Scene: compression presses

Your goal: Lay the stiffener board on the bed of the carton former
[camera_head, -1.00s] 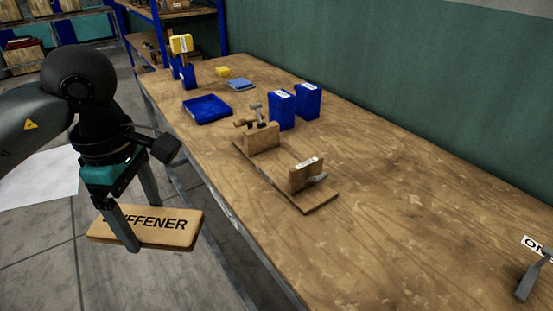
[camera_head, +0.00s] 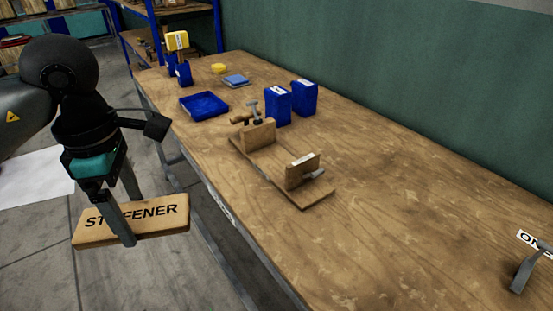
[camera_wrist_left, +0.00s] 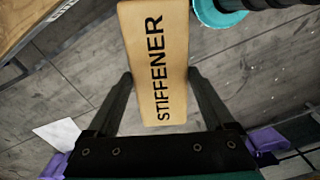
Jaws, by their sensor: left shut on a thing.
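The stiffener board (camera_head: 165,222) is a flat tan board with STIFFENER printed in black. My left gripper (camera_head: 132,220) is shut on it, one finger across its lettered face, and holds it in the air left of the bench, above the floor. The left wrist view shows the board (camera_wrist_left: 160,60) between the two fingers (camera_wrist_left: 160,90), lettered face to the camera. The carton former (camera_head: 264,166) seems to be the wooden fixture on the bench, with a flat base, two upright blocks and grey metal levers. Its bed between the blocks looks empty. My right gripper is not in view.
On the bench (camera_head: 370,200), two blue boxes (camera_head: 290,102) stand just behind the fixture. A blue tray (camera_head: 203,106), a blue flat item (camera_head: 236,80) and a yellow item (camera_head: 218,68) lie farther back. A grey lever (camera_head: 527,270) stands at the right edge. The near bench top is mostly clear.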

